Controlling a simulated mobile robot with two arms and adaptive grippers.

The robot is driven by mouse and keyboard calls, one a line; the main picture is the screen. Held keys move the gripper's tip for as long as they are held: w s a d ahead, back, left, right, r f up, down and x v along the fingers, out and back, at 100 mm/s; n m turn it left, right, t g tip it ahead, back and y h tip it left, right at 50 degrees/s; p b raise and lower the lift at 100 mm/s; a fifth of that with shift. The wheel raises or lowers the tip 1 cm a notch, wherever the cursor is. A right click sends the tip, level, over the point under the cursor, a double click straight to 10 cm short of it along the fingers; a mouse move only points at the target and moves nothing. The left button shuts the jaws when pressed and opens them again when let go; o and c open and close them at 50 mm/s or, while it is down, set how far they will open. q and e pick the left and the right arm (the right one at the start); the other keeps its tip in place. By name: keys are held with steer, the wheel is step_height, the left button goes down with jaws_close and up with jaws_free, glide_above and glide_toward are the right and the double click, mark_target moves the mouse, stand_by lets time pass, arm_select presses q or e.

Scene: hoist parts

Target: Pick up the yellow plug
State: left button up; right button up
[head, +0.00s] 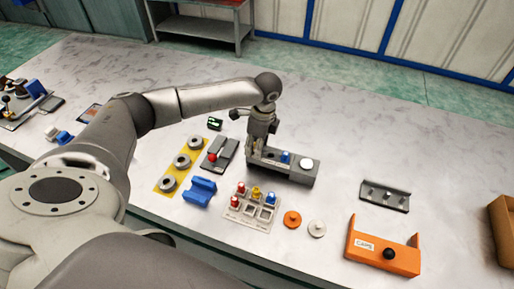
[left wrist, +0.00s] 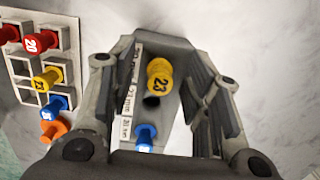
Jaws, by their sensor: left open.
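A yellow plug (left wrist: 159,80) marked 23 stands at a grey block (head: 300,175) with size labels along one side; the block also shows in the left wrist view (left wrist: 172,112). I cannot tell how deep the plug sits. My left gripper (head: 254,151) is over the left end of the block, pointing down. It is open, with its fingers on either side of the plug and apart from it in the left wrist view (left wrist: 160,90). In the head view the gripper hides this plug. Another yellow plug (head: 256,192) stands in the pale tray (head: 262,224). My right gripper is not in view.
A blue plug (head: 285,157) and a white disc (head: 306,163) are on the block. Red and blue plugs share the tray. A blue cradle (head: 200,192), an orange disc (head: 292,219) and an orange holder (head: 375,258) stand nearby. The table is clear at back right.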

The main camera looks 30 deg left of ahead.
arm_select(q)
steer(key=c, duration=0.8)
steer(key=shift+c, duration=0.2)
steer(key=shift+r, duration=0.15)
